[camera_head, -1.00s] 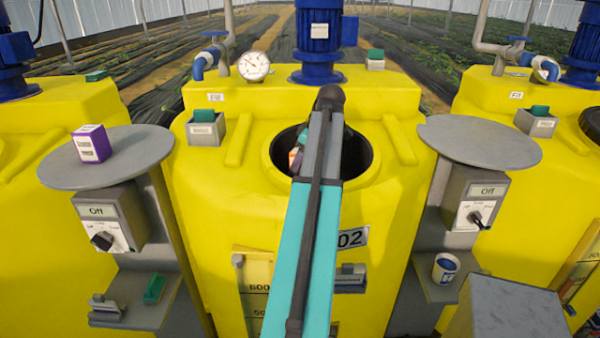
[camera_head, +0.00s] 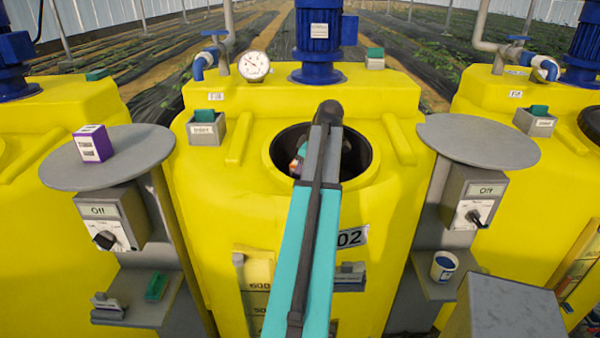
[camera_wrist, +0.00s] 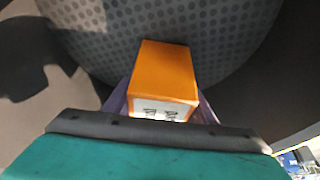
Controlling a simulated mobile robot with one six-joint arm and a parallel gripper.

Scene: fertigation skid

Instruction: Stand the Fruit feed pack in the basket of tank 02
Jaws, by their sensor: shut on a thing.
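An orange pack (camera_wrist: 165,75) with a white label end shows in the wrist view. Its print is too small to read, so I cannot confirm that it is the Fruit feed pack. My gripper (camera_wrist: 160,108) is shut on it. Beneath it is the dark, dotted wall or floor of the basket (camera_wrist: 220,35). I cannot tell whether the pack touches it. In the head view, tank 02 (camera_head: 215,240) is the yellow middle tank with a round open hatch (camera_head: 362,160). My arm reaches over the hatch and hides most of the gripper and pack.
Grey round shelves stand left (camera_head: 65,172) and right (camera_head: 480,140) of the tank; the left one bears a purple-and-white box (camera_head: 93,143). A blue motor (camera_head: 319,40) and a gauge (camera_head: 254,66) stand behind the hatch. The hatch rim is close around my arm.

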